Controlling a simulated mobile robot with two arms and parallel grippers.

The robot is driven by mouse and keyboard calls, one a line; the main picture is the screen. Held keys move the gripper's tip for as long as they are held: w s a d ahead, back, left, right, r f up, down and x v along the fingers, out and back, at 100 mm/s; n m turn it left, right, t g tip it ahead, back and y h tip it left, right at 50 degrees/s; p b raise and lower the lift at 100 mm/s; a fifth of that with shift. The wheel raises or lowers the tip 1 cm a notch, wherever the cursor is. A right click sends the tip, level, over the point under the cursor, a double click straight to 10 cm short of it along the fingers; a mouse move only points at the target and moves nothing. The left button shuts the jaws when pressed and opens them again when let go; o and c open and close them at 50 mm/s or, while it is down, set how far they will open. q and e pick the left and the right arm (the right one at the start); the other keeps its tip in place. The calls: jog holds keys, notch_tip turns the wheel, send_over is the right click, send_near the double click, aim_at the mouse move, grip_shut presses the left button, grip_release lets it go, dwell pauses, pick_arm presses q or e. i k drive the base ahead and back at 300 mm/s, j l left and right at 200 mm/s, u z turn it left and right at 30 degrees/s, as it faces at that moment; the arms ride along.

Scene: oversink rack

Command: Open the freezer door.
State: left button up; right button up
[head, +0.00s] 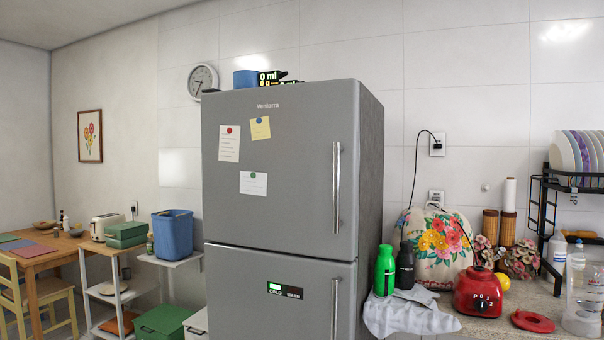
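A grey two-door fridge stands in the middle of the head view. Its upper door (285,205), with notes and magnets on it, looks closed and has a vertical silver handle (336,188) near its right edge. The lower door (250,312) also looks closed and has its own vertical handle (335,310) and a small COLD/WARM sign (285,289). No label shows which door is the freezer. The bottom of the lower door is cut off by the frame. Neither of my grippers shows in this view.
Right of the fridge, a counter holds a green bottle (385,270), a dark bottle (405,266), a grey cloth (410,316) and a red blender base (478,293). A black rack (548,215) holds plates. At left stand a white shelf (168,262) with a blue bin (172,238) and a wooden table (50,246).

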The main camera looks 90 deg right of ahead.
aim_at(281, 164)
jog(key=z, duration=0.5)
jog(key=j+z, duration=0.15)
jog(key=z, duration=0.8)
jog(key=j+z, duration=0.1)
jog(key=z, duration=0.85)
jog(key=k, duration=0.05)
